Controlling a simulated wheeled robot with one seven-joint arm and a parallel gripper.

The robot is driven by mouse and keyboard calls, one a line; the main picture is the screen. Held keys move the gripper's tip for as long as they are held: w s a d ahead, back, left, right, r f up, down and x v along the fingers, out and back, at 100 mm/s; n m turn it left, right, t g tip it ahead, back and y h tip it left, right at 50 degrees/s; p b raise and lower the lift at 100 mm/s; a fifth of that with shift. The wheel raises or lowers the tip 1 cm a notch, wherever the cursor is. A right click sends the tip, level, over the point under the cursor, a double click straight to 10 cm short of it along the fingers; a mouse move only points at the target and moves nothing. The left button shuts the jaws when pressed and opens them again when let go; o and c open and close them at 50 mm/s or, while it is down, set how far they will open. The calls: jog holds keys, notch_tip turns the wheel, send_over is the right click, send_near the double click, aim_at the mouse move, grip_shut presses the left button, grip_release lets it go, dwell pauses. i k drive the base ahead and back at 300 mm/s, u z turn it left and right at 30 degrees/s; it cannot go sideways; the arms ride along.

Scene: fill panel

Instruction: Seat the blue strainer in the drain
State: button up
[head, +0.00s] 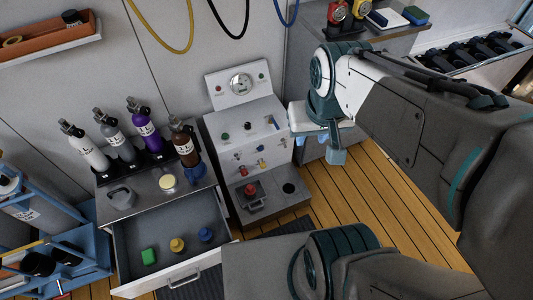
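A small blue piece (206,235) sits in the open drawer (126,240) at lower left; it may be the strainer, but it is too small to be sure. A dark round hole (289,188), possibly the drain, is in the low ledge at the right front of the grey panel unit (244,130). My gripper (322,146) hangs to the right of the panel unit, apart from the drawer and above the hole in the picture. Its fingertips are partly hidden by the hand, and I cannot tell whether they are open or hold anything.
Wooden floor (365,205) is clear at right.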

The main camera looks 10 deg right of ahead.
aim_at(288, 192)
jog(key=z, duration=1.15)
jog(key=k, duration=1.45)
jog(key=u, duration=1.1)
jog(key=i, duration=1)
